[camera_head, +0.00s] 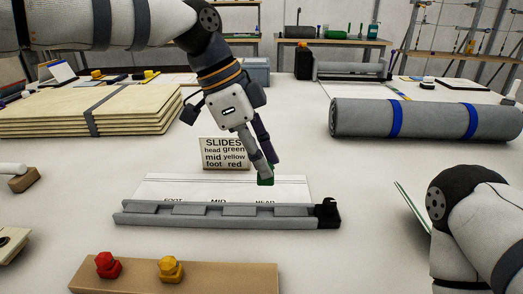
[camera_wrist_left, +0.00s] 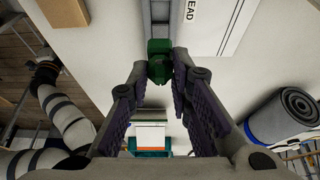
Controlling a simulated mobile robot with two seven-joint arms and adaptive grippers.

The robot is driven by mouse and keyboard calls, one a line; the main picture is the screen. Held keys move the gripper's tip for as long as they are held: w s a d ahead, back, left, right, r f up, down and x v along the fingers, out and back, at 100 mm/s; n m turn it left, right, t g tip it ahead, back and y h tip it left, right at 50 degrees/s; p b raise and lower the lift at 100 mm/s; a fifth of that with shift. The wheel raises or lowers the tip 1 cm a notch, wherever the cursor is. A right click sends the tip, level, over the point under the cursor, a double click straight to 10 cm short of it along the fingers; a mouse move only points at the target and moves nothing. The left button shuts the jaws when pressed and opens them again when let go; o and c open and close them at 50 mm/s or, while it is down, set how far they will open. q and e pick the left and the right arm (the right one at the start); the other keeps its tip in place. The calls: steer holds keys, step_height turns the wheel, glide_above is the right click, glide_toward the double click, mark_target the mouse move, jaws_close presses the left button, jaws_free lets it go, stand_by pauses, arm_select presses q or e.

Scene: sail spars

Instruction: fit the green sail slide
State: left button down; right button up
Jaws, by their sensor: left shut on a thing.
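The green sail slide (camera_head: 266,180) is pinched in the fingertips of my left gripper (camera_head: 262,168), which points down from the upper left arm. In the left wrist view the green slide (camera_wrist_left: 158,62) sits between the two fingertips (camera_wrist_left: 160,75), in line with the grey track (camera_wrist_left: 160,14). In the head view the grey track (camera_head: 190,219) lies across the table, with a black piece (camera_head: 328,213) at its right end. The slide shows just above the track's HEAD part; its exact gap cannot be told. My right gripper is out of view.
A card (camera_head: 225,153) reads head green, mid yellow, foot red. A red slide (camera_head: 107,266) and yellow slide (camera_head: 171,270) stand on a wooden block (camera_head: 235,277) in front. Stacked boards (camera_head: 130,107) lie left; a grey roll (camera_head: 425,119) lies right.

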arm_select(q)
steer(key=shift+r, duration=0.1)
stand_by(0.6)
steer(key=shift+f, duration=1.85)
steer(key=shift+f, duration=2.4)
steer(key=c, duration=1.4)
jaws_free()
steer(key=shift+o, duration=0.2)
step_height(320, 180, up, 7)
steer(key=shift+r+p, duration=0.1)
steer(key=shift+p, duration=0.25)
